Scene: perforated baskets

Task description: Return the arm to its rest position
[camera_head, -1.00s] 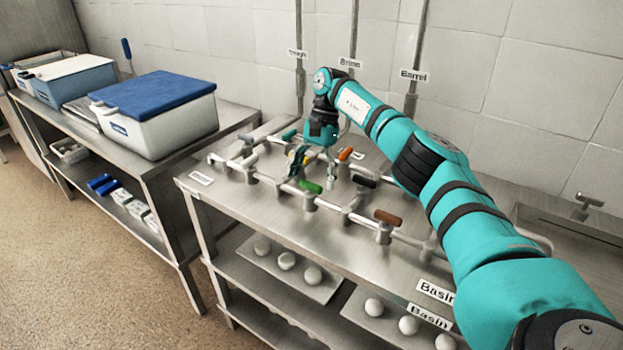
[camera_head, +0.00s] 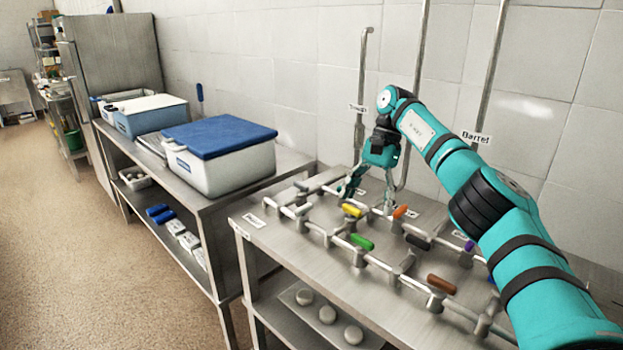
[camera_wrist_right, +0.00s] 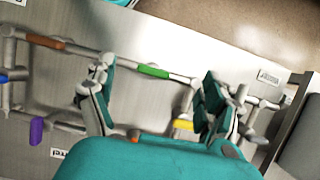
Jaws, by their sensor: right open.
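My right arm reaches in from the lower right of the head view. My right gripper (camera_head: 368,196) hangs above the back part of the steel table (camera_head: 300,255), fingers apart and pointing down. It also shows in the right wrist view (camera_wrist_right: 155,92), with nothing between its fingers. The pipes on the table carry coloured valve handles: a yellow handle (camera_head: 352,210) and an orange handle (camera_head: 400,211) near the fingers, a green handle (camera_head: 361,242) in front of them, and a brown handle (camera_head: 441,284) further right. My left gripper is not in view.
A left bench holds a white box with a blue lid (camera_head: 220,138) and a blue box with a white lid (camera_head: 150,117). Upright pipes (camera_head: 361,90) rise behind my gripper against the tiled wall (camera_head: 300,60). The floor (camera_head: 60,240) on the left is clear.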

